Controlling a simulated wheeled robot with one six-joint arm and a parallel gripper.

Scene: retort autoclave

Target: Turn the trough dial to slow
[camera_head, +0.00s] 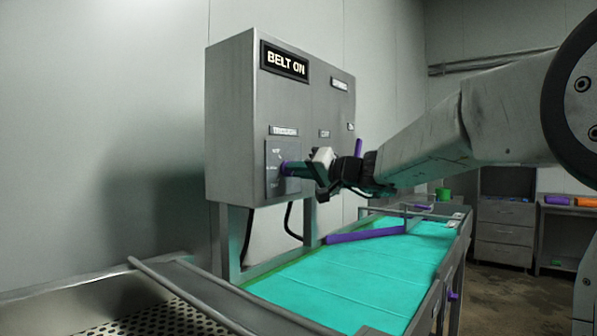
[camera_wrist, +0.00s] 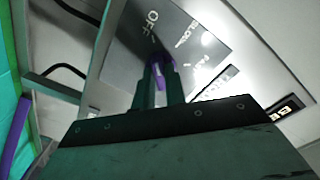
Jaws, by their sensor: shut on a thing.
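The trough dial is a purple knob (camera_head: 285,168) on a dark square plate (camera_head: 271,180) on the grey control box. In the wrist view the purple knob (camera_wrist: 158,72) sits between my two green fingertips. The plate (camera_wrist: 128,50) reads OFF, with smaller words to its right that look like SLOW and FAST. My gripper (camera_head: 290,168) reaches the plate from the right and is shut on the knob; it also shows in the wrist view (camera_wrist: 158,76). The fingers hide most of the knob, so I cannot tell which word it points to.
The control box (camera_head: 232,120) carries a lit BELT ON sign (camera_head: 285,61) and other labels. A teal belt (camera_head: 340,285) with a purple bar (camera_head: 365,235) lies below. A perforated metal tray (camera_head: 150,320) is at the lower left. Drawers (camera_head: 503,235) stand behind.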

